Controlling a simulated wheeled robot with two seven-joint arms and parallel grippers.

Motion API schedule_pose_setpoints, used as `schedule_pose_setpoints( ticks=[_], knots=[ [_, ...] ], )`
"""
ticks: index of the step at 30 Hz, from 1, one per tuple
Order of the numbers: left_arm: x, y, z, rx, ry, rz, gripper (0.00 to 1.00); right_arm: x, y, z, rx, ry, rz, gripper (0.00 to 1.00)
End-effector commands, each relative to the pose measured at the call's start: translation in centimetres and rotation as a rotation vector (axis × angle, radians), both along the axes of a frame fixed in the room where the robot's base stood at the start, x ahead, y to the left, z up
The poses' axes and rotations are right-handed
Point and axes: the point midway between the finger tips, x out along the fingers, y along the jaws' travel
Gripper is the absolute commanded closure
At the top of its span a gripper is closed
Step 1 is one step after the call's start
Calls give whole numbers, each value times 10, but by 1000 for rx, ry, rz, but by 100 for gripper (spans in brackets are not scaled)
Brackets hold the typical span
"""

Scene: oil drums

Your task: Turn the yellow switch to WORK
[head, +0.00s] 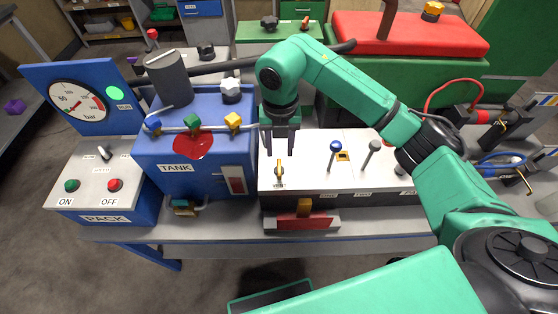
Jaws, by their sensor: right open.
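The yellow switch (280,170) stands on the left end of the white top of a control box (310,182). A short label is printed just below it, partly legible at most. My right gripper (280,150) reaches in from the right and points down, a little behind and above the switch. Its two dark fingers are apart with nothing between them. I cannot tell whether a fingertip touches the switch. My left gripper is not in view.
A blue TANK box (190,150) with coloured valves stands left of the control box. Farther left is a PACK box (100,190) with ON and OFF buttons and a gauge. A blue-knobbed lever (334,148) and a grey-knobbed lever (373,146) rise right of the switch.

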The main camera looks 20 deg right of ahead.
Motion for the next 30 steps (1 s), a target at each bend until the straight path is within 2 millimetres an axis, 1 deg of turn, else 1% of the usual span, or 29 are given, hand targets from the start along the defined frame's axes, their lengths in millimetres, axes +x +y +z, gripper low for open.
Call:
schedule_pose_setpoints(
  ticks=[1, 3, 5, 6, 9, 12, 19, 20, 21, 23, 30],
  knots=[
    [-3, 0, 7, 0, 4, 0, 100, -1, 0, -11, -1, 7, -3, 55],
    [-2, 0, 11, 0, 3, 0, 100, -1, -1, -30, -2, 7, -2, 55],
    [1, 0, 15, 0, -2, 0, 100, -1, 0, -45, -1, 5, -2, 55],
    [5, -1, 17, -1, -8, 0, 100, -1, 0, -53, -1, 4, -2, 55],
    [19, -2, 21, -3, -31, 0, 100, 0, 0, -70, 0, 3, -1, 55],
    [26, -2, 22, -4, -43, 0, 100, 1, 0, -79, -1, 1, -1, 55],
    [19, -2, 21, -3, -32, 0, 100, 1, 0, -81, 0, -1, -1, 55],
    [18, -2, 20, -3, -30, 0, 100, 1, 0, -81, 0, -1, -1, 63],
    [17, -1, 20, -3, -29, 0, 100, 1, 0, -81, 0, -1, -1, 78],
    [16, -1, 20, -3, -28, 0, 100, 1, 0, -81, 0, -1, -1, 100],
    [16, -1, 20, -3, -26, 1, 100, 1, 0, -81, 0, -1, 1, 100]
  ],
)
